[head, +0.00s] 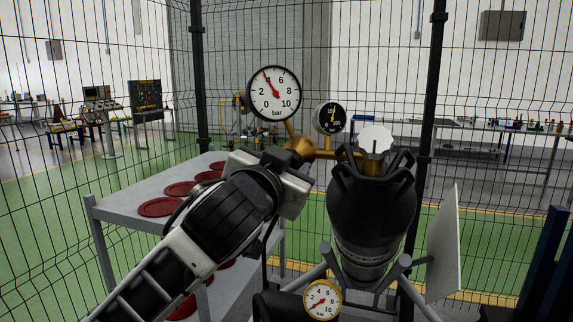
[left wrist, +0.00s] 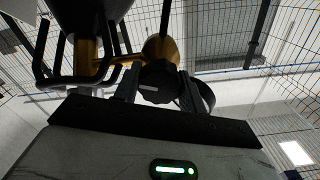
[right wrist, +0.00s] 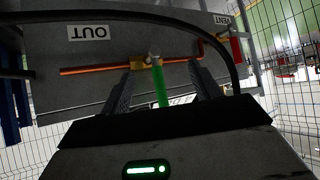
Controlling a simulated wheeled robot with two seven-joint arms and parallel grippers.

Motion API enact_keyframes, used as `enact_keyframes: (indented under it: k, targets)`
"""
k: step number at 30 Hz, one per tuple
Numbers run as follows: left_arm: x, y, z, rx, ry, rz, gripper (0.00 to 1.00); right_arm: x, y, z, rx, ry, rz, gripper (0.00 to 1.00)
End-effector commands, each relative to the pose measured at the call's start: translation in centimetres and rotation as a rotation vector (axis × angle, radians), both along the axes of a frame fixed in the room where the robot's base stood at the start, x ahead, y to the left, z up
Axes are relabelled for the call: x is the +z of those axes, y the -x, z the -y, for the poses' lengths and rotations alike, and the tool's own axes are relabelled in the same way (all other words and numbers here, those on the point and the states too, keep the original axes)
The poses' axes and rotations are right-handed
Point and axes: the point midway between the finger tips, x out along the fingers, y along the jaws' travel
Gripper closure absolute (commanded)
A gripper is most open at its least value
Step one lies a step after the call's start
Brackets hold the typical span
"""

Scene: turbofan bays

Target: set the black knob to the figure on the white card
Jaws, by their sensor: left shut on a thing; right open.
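My left gripper (head: 290,170) is at the brass regulator (head: 303,148), left of the gas cylinder, and covers the black knob in the head view. In the left wrist view the dark knob (left wrist: 160,84) sits between the fingers, which are shut on it. The large white gauge (head: 274,93) has its red needle pointing up-left, near 4 bar. My right gripper (right wrist: 160,90) is open in the right wrist view, with a green handle (right wrist: 160,86) between its fingers in the picture; contact cannot be told. I see no white card with a readable figure.
A black cylinder (head: 372,215) with a white handwheel (head: 374,141) stands at centre. A smaller black gauge (head: 330,118) and a yellow-rimmed gauge (head: 322,300) are nearby. A grey shelf (head: 125,205) holds red discs. The right wrist view shows a panel (right wrist: 130,55) labelled OUT and VENT. Mesh fencing stands behind.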

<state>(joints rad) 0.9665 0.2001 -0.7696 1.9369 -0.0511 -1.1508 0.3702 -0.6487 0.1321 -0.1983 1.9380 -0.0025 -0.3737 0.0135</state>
Motion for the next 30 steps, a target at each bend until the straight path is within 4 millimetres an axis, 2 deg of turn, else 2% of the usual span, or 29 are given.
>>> enact_keyframes:
  k: [6,7,9,20,26,30]
  targets:
    - [0.0,0.0,0.0,0.001,0.000,-0.001,0.82,0.0,0.0,0.0,0.001,-0.001,0.001,0.37]
    - [0.0,0.0,0.0,0.001,0.000,-0.001,0.56,0.0,0.0,0.0,0.001,-0.001,0.001,0.37]
    - [0.0,0.0,0.0,0.001,0.000,-0.001,0.37,0.0,0.0,0.0,0.001,-0.001,0.001,0.37]
    - [0.0,0.4,-0.1,0.000,0.002,-0.001,0.37,-0.1,0.0,0.0,0.001,-0.001,0.002,0.37]
    - [-0.2,3.3,-1.0,-0.002,0.004,0.001,0.37,-0.8,-0.1,-0.1,0.001,-0.002,0.003,0.37]
    - [-0.2,6.6,-2.1,-0.001,0.004,0.003,0.37,-1.2,-0.2,-0.1,0.002,-0.004,0.003,0.37]
